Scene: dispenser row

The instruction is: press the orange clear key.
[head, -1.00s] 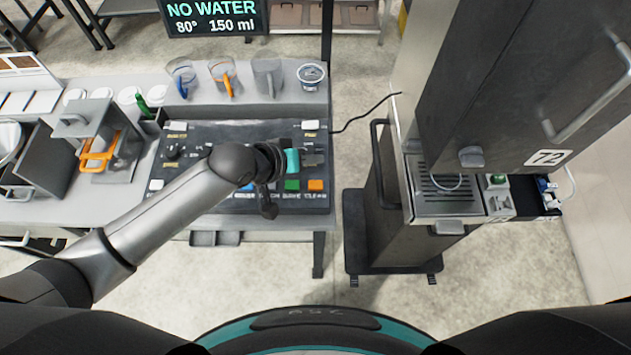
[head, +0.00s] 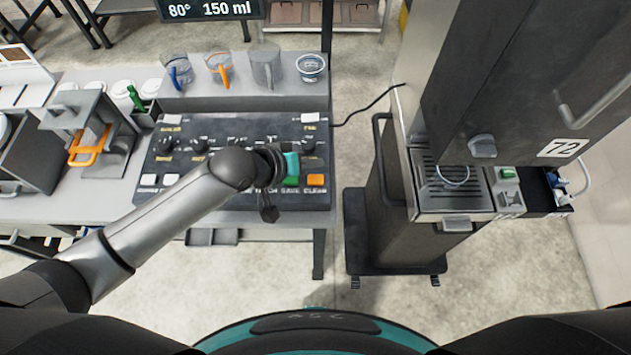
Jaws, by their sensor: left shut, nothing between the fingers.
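The orange clear key (head: 315,180) is at the right end of the front row of keys on the dark control panel (head: 228,200). It shows fully, with nothing over it. My left gripper (head: 292,162) is over the right part of the panel, just behind and left of the orange key. The gripper is shut and empty. Its fingertips are hard to make out, and I cannot tell its height above the panel. My right gripper is not in view.
White keys (head: 171,180) are at the panel's left, and several knobs (head: 168,145) line its back. A display (head: 210,9) reads 80° and 150 ml. A tall machine (head: 450,185) stands right.

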